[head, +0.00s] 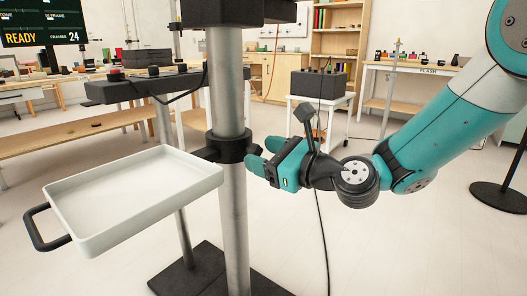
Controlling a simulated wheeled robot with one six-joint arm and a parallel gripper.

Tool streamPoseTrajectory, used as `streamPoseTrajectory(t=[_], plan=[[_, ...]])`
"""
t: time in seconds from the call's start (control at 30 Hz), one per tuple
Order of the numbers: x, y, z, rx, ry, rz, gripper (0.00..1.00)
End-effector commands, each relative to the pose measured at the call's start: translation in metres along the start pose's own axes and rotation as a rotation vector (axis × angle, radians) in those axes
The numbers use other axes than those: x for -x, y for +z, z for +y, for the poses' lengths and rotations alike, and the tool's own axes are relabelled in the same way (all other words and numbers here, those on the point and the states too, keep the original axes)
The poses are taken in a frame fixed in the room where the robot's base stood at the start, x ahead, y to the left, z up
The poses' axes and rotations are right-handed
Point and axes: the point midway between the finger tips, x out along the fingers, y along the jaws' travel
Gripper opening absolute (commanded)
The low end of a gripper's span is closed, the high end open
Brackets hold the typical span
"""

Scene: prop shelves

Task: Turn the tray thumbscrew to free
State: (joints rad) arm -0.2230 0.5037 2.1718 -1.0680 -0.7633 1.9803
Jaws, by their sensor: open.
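A white shallow tray (130,196) with a black handle (42,230) on its left juts out from a grey metal post (237,225). A black clamp collar (228,147) sits around the post at the tray's right end. My gripper (262,154) is just right of the collar, its teal fingers apart and pointing left at it. I cannot make out the thumbscrew; it may be hidden by the fingers or blend into the dark collar. I cannot tell whether the fingers touch anything.
The post stands on a dark base plate (205,272). A black cable (321,215) hangs behind my gripper. A black box (318,84) sits on a white cart behind. A wooden bench (80,132) is at the left. Open floor lies around.

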Motion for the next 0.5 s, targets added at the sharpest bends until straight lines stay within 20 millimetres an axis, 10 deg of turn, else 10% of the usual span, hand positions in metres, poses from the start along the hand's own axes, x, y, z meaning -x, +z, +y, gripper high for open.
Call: streamPoseTrajectory(t=[0.37,0.5], plan=[[-0.0064,0.0004,-0.0001,-0.001,-0.001,0.0,0.59],[-0.0062,0.0004,-0.0002,0.0,-0.001,0.0,0.27]])
